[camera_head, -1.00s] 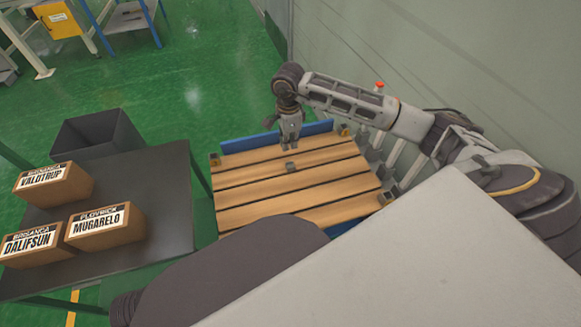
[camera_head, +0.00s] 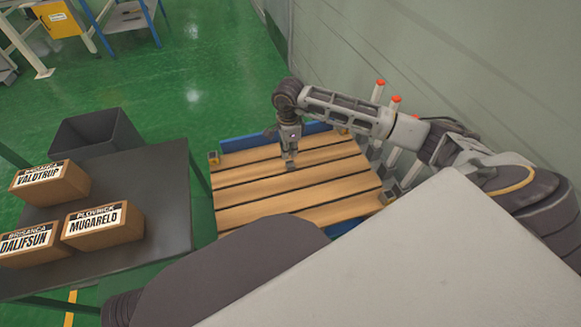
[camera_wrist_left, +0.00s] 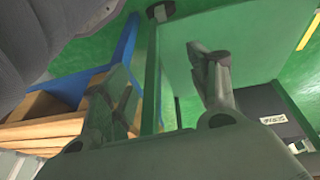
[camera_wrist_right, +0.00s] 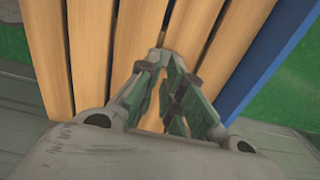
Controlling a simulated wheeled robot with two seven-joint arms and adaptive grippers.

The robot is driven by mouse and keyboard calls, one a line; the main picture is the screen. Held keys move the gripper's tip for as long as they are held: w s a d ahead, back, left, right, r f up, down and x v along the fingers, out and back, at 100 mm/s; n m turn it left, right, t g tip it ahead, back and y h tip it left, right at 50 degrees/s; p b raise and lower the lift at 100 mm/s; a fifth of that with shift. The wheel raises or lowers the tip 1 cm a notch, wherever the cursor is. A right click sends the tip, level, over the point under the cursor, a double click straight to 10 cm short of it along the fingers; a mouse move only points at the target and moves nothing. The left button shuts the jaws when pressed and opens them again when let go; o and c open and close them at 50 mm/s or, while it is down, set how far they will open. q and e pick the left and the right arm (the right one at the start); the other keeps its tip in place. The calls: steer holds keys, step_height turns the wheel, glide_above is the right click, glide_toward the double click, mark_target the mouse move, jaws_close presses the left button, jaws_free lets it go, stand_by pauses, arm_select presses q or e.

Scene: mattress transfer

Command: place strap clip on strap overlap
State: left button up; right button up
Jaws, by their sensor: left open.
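In the head view a slatted wooden platform (camera_head: 270,205) lies in the middle. A small grey block, perhaps the strap clip (camera_head: 291,168), is on a slat near its far side. My right gripper (camera_head: 290,158) points down with its fingertips at this block. In the right wrist view the fingers (camera_wrist_right: 165,68) converge over the slats, and whether the block is between them is unclear. My left gripper (camera_wrist_left: 165,85) is open and empty in its wrist view, its fingers wide apart. It is hidden in the head view. I cannot make out any strap overlap.
A dark table (camera_head: 150,205) at the left holds several labelled boxes, one marked MUGARELO (camera_head: 105,228). A dark bin (camera_head: 95,135) stands behind it. A wall (camera_head: 430,70) closes off the right side. Posts with red tops (camera_head: 394,103) stand beside the platform.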

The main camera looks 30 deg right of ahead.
mark_target(288, 167)
step_height(288, 167, down, 3)
steer(key=shift+f+b, duration=0.1)
steer(key=shift+b, duration=0.2)
arm_select(q)
steer(key=shift+s+d+r, duration=0.15)
steer(key=shift+r, duration=0.75)
arm_select(e)
steer(key=shift+f, duration=0.2)
arm_select(q)
steer(key=shift+s+f, duration=0.1)
steer(key=shift+f, duration=0.1)
arm_select(e)
steer(key=shift+f, duration=0.25)
arm_select(q)
steer(key=shift+w+d+f+t+h+b, duration=0.2)
steer(key=shift+f+b, duration=0.1)
steer(key=shift+f, duration=0.2)
steer(key=shift+w+d+f+t+h+b, duration=0.1)
steer(key=shift+w+d+f+t+b, duration=0.1)
steer(key=shift+f+b, duration=0.25)
steer(key=shift+w+d+f+t+h+b, duration=0.1)
steer(key=shift+w+d+f+b, duration=0.1)
steer(key=shift+f, duration=0.4)
arm_select(e)
steer(key=shift+w+a+f, duration=0.1)
steer(key=shift+f, duration=2.25)
jaws_close()
